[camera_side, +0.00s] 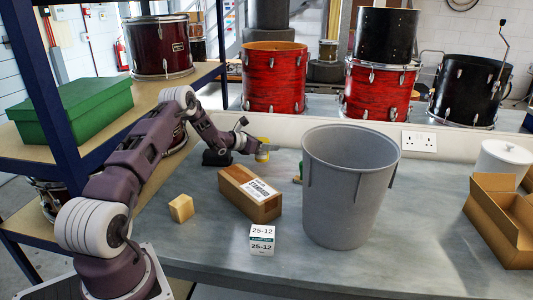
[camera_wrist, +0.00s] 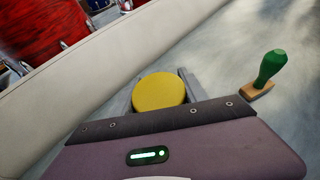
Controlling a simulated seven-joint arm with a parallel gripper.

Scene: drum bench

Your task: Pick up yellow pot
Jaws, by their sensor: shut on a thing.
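The yellow pot (camera_wrist: 160,91) shows in the wrist view as a round yellow top between the two fingers of my gripper (camera_wrist: 158,88). The fingers lie along its left and right sides, and my gripper is shut on it. In the side view the small yellow pot (camera_side: 262,150) is at the back of the bench, at the end of my gripper (camera_side: 258,149). Its lower part is small in that view, and I cannot tell whether it touches the bench.
A green-handled stamp (camera_wrist: 265,73) stands to the right in the wrist view. The front left bench is clear.

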